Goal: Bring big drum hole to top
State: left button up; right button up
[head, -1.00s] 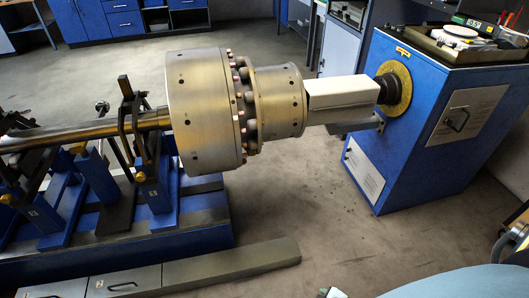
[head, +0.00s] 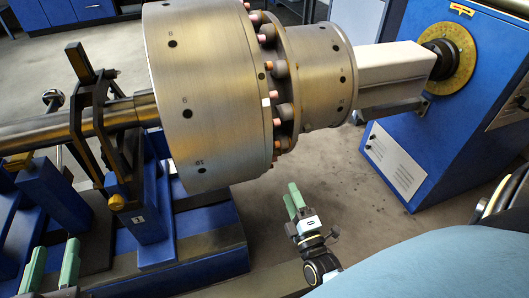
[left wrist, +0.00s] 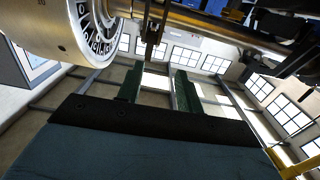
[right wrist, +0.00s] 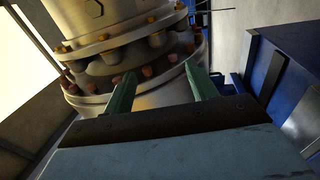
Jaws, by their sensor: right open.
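The big drum (head: 215,85) is a brushed-metal cylinder, lying on a horizontal shaft. Several dark holes with small marks line its side: a hole (head: 173,43) near the top, another (head: 187,113) mid-side, a lower one (head: 201,170). The drum's far side is hidden. My left gripper (head: 53,266) is open and empty at the bottom left. In the left wrist view the big drum (left wrist: 60,28) is at upper left, apart from the fingers. My right gripper (head: 295,200) is open below the drum's right end. The right wrist view shows the bolted flange (right wrist: 130,50) beyond its fingers, without clear contact.
A smaller drum (head: 318,75) joins the big one through a ring of copper-tipped bolts. A white coupling box (head: 392,68) leads to the blue drive cabinet (head: 455,125). The shaft (head: 60,125) passes blue support stands (head: 148,210) at left. Open floor lies below the coupling.

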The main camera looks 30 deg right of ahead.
jog(key=b, duration=0.2)
send_near(276, 155)
jog(key=w, duration=0.3)
pick_arm(q)
jog(key=s+r+t+h+b, duration=0.2)
jog(key=s+r+t, duration=0.2)
jog(key=r+t, duration=0.5)
jog(key=shift+r+h, duration=0.4)
jog(key=shift+r, duration=0.2)
pick_arm(e)
jog(key=x, duration=0.7)
jog(key=shift+s+d+r, duration=0.1)
jog(key=shift+d+r, duration=0.15)
jog(key=shift+d, duration=0.05)
pick_arm(q)
jog(key=shift+s, duration=0.1)
pick_arm(e)
jog(key=shift+r, duration=0.1)
grip_shut()
